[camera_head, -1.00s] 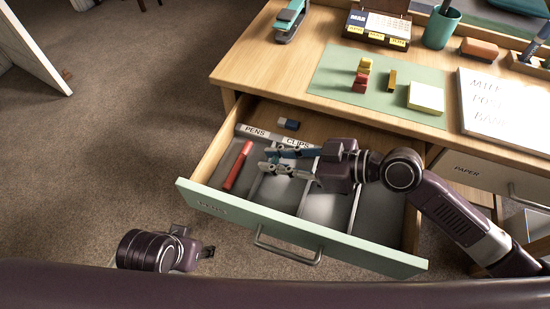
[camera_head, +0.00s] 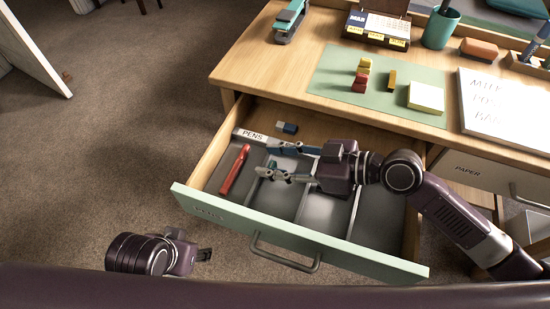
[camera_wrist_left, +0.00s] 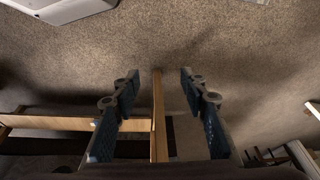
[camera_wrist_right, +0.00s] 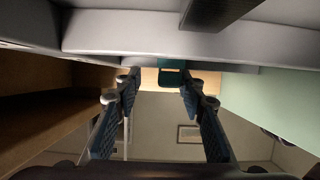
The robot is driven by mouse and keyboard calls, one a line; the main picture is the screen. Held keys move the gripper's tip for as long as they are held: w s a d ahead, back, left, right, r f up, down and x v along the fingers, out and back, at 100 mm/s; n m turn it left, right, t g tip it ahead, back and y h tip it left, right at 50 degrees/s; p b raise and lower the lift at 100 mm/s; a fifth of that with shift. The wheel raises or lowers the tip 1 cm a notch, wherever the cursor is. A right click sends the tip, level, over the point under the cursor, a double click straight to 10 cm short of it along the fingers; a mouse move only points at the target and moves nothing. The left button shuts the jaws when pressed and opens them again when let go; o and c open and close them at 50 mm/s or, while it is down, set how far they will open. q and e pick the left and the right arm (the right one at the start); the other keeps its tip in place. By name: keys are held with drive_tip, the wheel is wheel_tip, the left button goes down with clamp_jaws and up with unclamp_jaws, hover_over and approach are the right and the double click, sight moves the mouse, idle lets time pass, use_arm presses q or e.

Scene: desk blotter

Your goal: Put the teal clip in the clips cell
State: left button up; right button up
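My right gripper (camera_head: 266,160) is open inside the pulled-out drawer (camera_head: 208,178), over its grey compartments, with its fingers pointing left. In the right wrist view a small teal piece (camera_wrist_right: 172,78), apparently the teal clip, shows between and beyond the open fingertips; neither finger visibly grips it. I cannot pick it out clearly in the head view. The PENS label (camera_head: 252,136) is readable at the back of the left cell; the CLIPS label is hidden behind my right gripper. My left gripper (camera_wrist_left: 158,75) is open and empty, outside the drawer above the carpet.
A red marker (camera_head: 235,169) lies in the pens cell. A blue-and-white eraser (camera_head: 287,127) lies behind the labels. The green drawer front (camera_head: 300,240) and thin dividers (camera_head: 301,207) bound the space. The desk top (camera_head: 245,68) holds a stapler (camera_head: 289,21) and several blocks.

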drive_tip(key=shift+s+d+f, duration=0.2)
drive_tip(key=shift+f, duration=0.6)
drive_tip(key=shift+r+p, duration=0.2)
drive_tip(key=shift+p, duration=0.15)
drive_tip(key=shift+d+r+h+p, duration=0.3)
drive_tip(key=shift+r, duration=0.05)
drive_tip(key=v, duration=1)
drive_tip(key=shift+d+r+b, duration=0.25)
drive_tip(key=shift+r+b, duration=0.15)
use_arm(q)
drive_tip(key=shift+w+r, duration=0.1)
drive_tip(key=shift+r, duration=0.05)
use_arm(e)
drive_tip(key=shift+d+r, duration=0.2)
drive_tip(key=shift+r, duration=0.05)
